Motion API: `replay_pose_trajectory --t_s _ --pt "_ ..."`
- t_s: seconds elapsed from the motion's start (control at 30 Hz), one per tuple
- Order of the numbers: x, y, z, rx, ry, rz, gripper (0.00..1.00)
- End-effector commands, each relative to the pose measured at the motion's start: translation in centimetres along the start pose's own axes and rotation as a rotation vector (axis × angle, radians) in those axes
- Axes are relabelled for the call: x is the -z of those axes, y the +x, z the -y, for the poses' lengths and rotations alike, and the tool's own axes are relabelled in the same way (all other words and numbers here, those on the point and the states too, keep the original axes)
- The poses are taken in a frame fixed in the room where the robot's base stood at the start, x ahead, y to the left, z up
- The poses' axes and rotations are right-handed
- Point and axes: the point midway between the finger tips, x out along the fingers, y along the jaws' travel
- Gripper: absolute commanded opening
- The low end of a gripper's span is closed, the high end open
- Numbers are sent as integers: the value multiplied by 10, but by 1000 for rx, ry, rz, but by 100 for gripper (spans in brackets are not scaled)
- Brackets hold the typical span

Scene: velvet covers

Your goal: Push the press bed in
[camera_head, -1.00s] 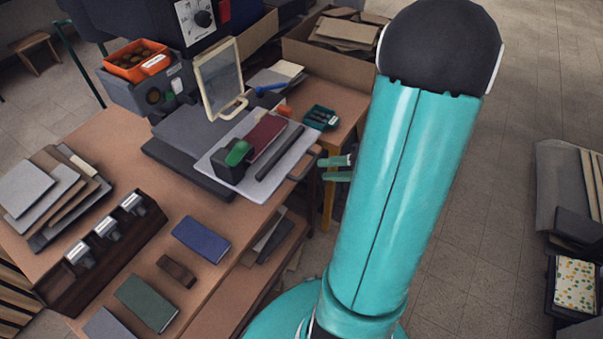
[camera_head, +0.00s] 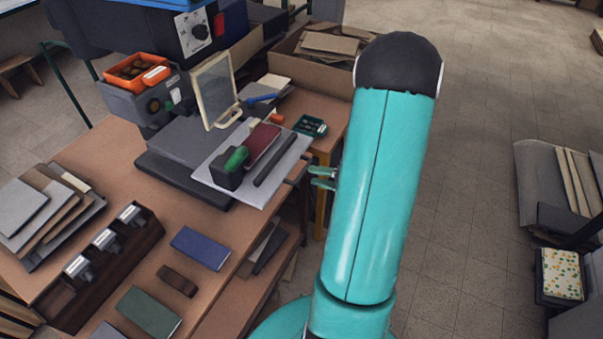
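The press bed is the pale flat plate (camera_head: 206,166) sticking out of the dark press base (camera_head: 180,178) towards the table's right edge. It carries a maroon cover (camera_head: 262,142), a dark block with a green knob (camera_head: 236,158) and a dark bar (camera_head: 275,160). A dark handle (camera_head: 298,178) shows at its right edge, partly hard to make out. My gripper (camera_head: 322,178) shows as two teal fingers just right of the handle. The fingers are apart with a gap between them and nothing seen in it. Touch with the handle cannot be told. My teal arm hides the gripper's body.
A green tray (camera_head: 311,126) sits on a side table behind the bed. Stamp holders (camera_head: 103,240) and a blue book (camera_head: 200,248) lie in front.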

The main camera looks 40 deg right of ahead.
Motion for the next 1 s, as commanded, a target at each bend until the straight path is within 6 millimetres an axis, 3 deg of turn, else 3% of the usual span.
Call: replay_pose_trajectory --t_s 0.1,0.3,0.67,0.83,1.0 --pt "-2 23 0 0 1 3 31" --pt "-2 48 0 -1 1 1 31" --pt "-3 54 0 -1 1 -1 31" --pt "-3 54 0 -1 1 -1 0" --pt "-3 54 0 -1 0 -1 0"
